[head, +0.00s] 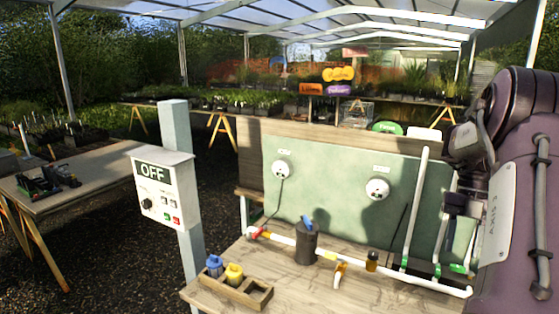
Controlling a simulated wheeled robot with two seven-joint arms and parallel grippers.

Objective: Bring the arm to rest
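My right arm comes in at the right edge, with purple links and a pale plate. My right gripper (455,205) shows as dark parts in front of the right end of the green panel, above the bench's right side. Its fingertips are partly hidden and hard to separate from the tubes behind, so I cannot tell whether it is open or holds anything. A tall white tube (416,205) stands upright beside it, in a dark holder with green parts. My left gripper is not in view.
The wooden bench (318,290) carries a white pipe run (345,262), a dark canister (306,245) and a wooden tray (240,292) with blue and yellow pieces. A control box reading OFF (165,190) hangs on a post. Another table (75,175) stands left.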

